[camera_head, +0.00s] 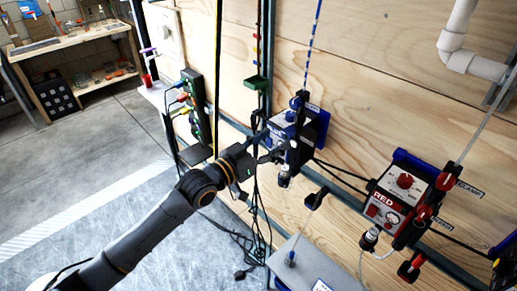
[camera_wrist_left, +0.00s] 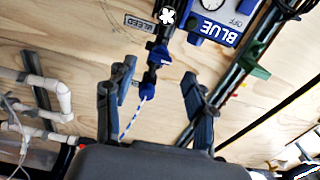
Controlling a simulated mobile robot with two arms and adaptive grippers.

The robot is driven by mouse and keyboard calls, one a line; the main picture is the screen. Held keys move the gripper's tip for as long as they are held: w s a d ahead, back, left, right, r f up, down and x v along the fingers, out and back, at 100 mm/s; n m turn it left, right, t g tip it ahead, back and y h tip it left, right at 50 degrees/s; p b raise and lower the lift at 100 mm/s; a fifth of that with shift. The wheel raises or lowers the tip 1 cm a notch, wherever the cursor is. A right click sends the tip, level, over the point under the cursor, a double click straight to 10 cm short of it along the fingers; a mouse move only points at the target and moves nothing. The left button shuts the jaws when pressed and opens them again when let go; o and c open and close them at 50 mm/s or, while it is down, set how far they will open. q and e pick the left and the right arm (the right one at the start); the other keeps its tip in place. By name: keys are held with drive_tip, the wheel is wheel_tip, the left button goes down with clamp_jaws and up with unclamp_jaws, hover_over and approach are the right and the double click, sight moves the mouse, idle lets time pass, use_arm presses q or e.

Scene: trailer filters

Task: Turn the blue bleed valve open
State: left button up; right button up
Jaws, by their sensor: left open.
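The blue unit (camera_head: 282,128) is mounted on the plywood wall; its panel, lettered BLUE, also shows in the left wrist view (camera_wrist_left: 214,30). Beside it, a dark vertical fitting carries blue handles; the one nearest the BLEED label (camera_wrist_left: 140,23) looks like the blue bleed valve (camera_wrist_left: 159,54). Another blue piece (camera_wrist_left: 148,90) sits where the blue-and-white line joins. My left gripper (camera_head: 268,150) is at the blue unit in the head view. In the wrist view its open fingers (camera_wrist_left: 153,108) have the fitting in the gap between them, apparently without contact. My right gripper is not in view.
A red unit (camera_head: 400,190) with a similar fitting is mounted to the right. A green holder (camera_head: 257,83) and hanging cables are near the blue unit. A grey box (camera_head: 310,265) stands below. A workbench (camera_head: 70,45) is far left; the floor between is clear.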

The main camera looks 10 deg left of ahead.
use_arm(q)
drive_tip(key=v, duration=0.5)
drive_tip(key=shift+s+a, duration=0.1)
drive_tip(key=shift+s, duration=0.05)
